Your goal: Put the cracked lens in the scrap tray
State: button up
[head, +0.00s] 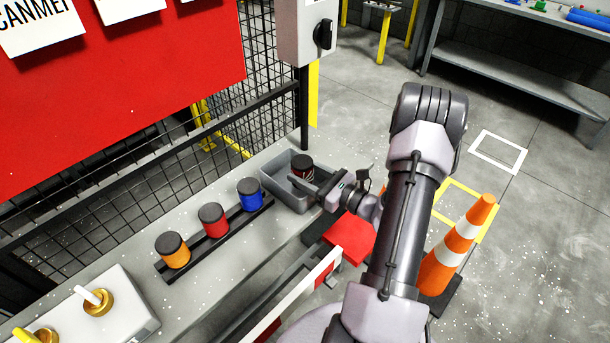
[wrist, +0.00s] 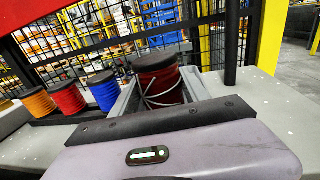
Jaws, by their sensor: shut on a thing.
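The cracked lens (head: 303,173) is a dark red cylinder with a black cap and pale crack-like lines. It also shows upright in the wrist view (wrist: 158,82). My gripper (head: 312,184) is shut on it from the right side. The lens is over or inside the grey scrap tray (head: 277,193), between its walls. In the wrist view the tray wall (wrist: 125,101) shows left of the lens. The lens's lower end is hidden, so I cannot tell whether it touches the tray floor.
Orange (head: 173,252), red (head: 213,220) and blue (head: 250,195) black-capped cylinders stand on a dark rack left of the tray. A white box with gold fittings (head: 97,300) is at the near left. A mesh fence (head: 170,165) runs behind. A traffic cone (head: 458,243) stands right of my arm.

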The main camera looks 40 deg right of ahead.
jog(key=shift+f+b, duration=0.55)
jog(key=o, duration=1.4)
jog(key=shift+f, duration=0.1)
jog(key=shift+a, duration=0.1)
